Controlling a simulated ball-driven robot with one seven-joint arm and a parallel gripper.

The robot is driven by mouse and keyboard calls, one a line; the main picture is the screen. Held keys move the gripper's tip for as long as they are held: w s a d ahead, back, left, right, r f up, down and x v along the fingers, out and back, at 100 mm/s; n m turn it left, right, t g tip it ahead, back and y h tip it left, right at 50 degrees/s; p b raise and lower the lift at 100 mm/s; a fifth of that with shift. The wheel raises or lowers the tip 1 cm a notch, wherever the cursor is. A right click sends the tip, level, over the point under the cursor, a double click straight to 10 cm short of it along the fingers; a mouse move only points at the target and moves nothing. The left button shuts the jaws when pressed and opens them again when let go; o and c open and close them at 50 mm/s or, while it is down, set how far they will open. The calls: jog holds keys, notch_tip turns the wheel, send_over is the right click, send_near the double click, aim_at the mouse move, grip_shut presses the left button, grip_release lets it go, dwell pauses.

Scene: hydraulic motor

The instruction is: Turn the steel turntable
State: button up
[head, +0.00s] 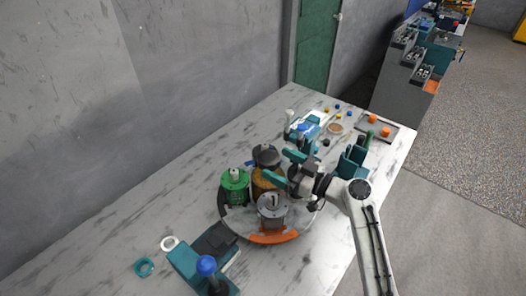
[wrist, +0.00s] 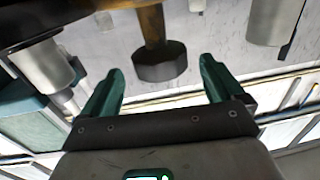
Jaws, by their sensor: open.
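The round steel turntable (head: 236,222) lies on the marbled table, with an orange segment (head: 272,238) on its front edge. It carries a green part (head: 234,186), a grey cylindrical part (head: 272,207) with a dark slot, and a yellow-brown part (head: 262,183) with a dark top. My gripper (head: 283,168) reaches in from the right over the turntable's back right side. Its teal fingers are apart near the yellow-brown part. In the wrist view, the open fingers (wrist: 156,85) have an empty gap; a brownish post with a dark hexagonal end (wrist: 160,63) shows beyond. I cannot tell whether anything touches.
A teal fixture (head: 190,262) with a blue ball knob (head: 206,265) stands front left, beside teal (head: 145,267) and white (head: 169,243) rings. A teal-and-white device (head: 305,124), a teal holder (head: 352,160) and a tray with orange pieces (head: 393,143) stand farther back. The table's left back is clear.

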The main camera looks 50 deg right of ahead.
aim_at(259, 154)
jog(key=w, duration=0.2)
jog(key=w+p, duration=0.1)
jog(key=w, duration=0.3)
jog(key=shift+a+p, duration=0.35)
jog(key=shift+a, duration=0.05)
jog(key=c, duration=1.4)
